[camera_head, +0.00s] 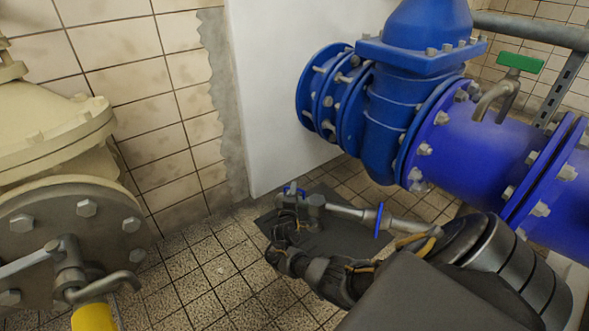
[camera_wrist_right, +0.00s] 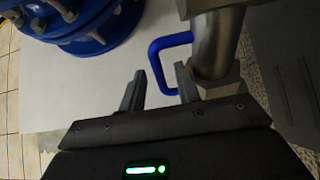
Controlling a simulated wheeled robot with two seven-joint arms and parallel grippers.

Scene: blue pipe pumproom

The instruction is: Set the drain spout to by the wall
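A metal pipe (camera_head: 345,211) with a blue disc on it runs low over the floor, under the big blue pipe. It ends in a metal block with a small blue loop handle (camera_head: 291,190); I take this to be the drain spout. My right gripper (camera_head: 284,203) is at that end, partly hidden by my own arm. In the right wrist view its two fingers (camera_wrist_right: 160,70) are apart, with the blue loop (camera_wrist_right: 155,62) at and between the fingertips. Contact cannot be told. The metal pipe (camera_wrist_right: 217,45) is just right of the fingers. My left gripper is not in view.
A big blue valve and pipe (camera_head: 470,140) fill the upper right, with a green-handled tap (camera_head: 520,63). A cream valve (camera_head: 55,130) with a yellow-handled tap (camera_head: 95,316) stands at left. A white wall (camera_head: 275,100) is behind. Tiled floor (camera_head: 200,270) is clear between.

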